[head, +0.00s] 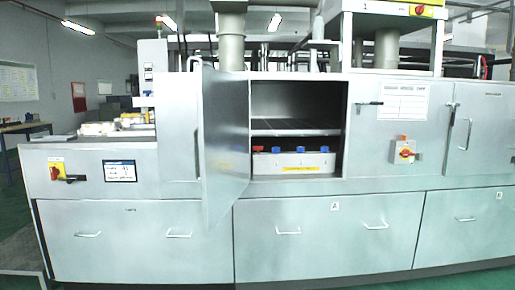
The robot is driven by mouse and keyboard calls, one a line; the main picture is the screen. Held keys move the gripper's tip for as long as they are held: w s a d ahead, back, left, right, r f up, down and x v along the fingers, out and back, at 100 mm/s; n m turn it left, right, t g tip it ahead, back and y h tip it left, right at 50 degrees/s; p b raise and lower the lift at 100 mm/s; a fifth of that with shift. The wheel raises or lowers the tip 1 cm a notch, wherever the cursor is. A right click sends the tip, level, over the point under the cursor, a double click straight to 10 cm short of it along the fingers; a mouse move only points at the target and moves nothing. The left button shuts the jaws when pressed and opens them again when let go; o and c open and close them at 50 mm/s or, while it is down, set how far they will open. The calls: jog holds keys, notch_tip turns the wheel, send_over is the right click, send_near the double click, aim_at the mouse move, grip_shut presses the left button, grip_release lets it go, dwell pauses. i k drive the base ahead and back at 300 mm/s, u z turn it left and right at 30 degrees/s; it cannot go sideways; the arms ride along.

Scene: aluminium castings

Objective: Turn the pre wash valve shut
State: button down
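An open compartment in the long grey machine shows a low light-grey box (292,163) on its floor. One red knob (261,149) and two blue knobs, a middle one (297,150) and a right one (325,149), sit along the top of this box. I cannot tell which knob is the pre wash valve, nor whether any is open or shut. The open door (225,140) hides the far left of the compartment. My gripper is not in view.
The door stands swung out toward me at the compartment's left side. A shelf (294,127) lies above the box. Red-and-yellow switches sit on the machine front at left (57,171) and right (404,151). Lower panels with handles run below. Green floor shows at the bottom left.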

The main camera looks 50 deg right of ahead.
aim_at(259, 147)
jog(key=z, duration=1.6)
jog(key=i, duration=1.05)
jog(key=u, duration=4.95)
jog(key=i, duration=0.1)
jog(key=z, duration=2.9)
jog(key=k, duration=1.15)
jog(key=z, duration=0.65)
